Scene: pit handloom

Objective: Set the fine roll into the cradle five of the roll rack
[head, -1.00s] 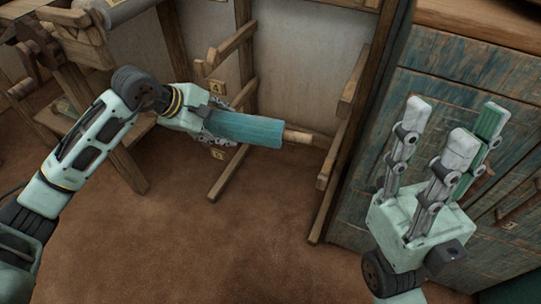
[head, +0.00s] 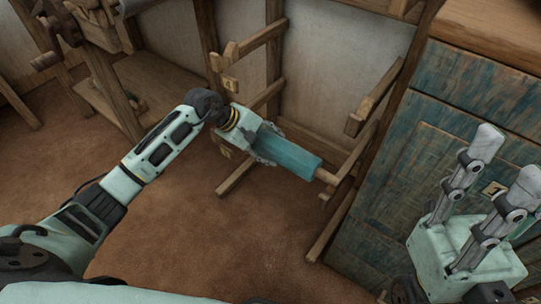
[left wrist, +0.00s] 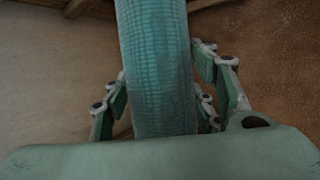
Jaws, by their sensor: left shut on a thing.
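The fine roll (head: 292,157) is a teal cloth roll on a wooden core. My left gripper (head: 266,145) is shut around its near end, and its fingers flank the cloth in the left wrist view (left wrist: 158,70). The roll slants down to the right in front of the roll rack (head: 273,32); its bare core end (head: 327,177) overlaps the rack's right side. I cannot tell whether it touches. A plate reading 4 (head: 229,84) marks an upper arm. A lower plate (head: 225,152) is partly hidden and unreadable. My right gripper (head: 506,165) is open and empty.
A blue-green worn cabinet (head: 390,165) with a wooden top (head: 490,35) stands right of the rack, behind my right gripper. Wooden loom framing (head: 110,90) stands at the left. The brown floor (head: 200,235) before the rack is clear.

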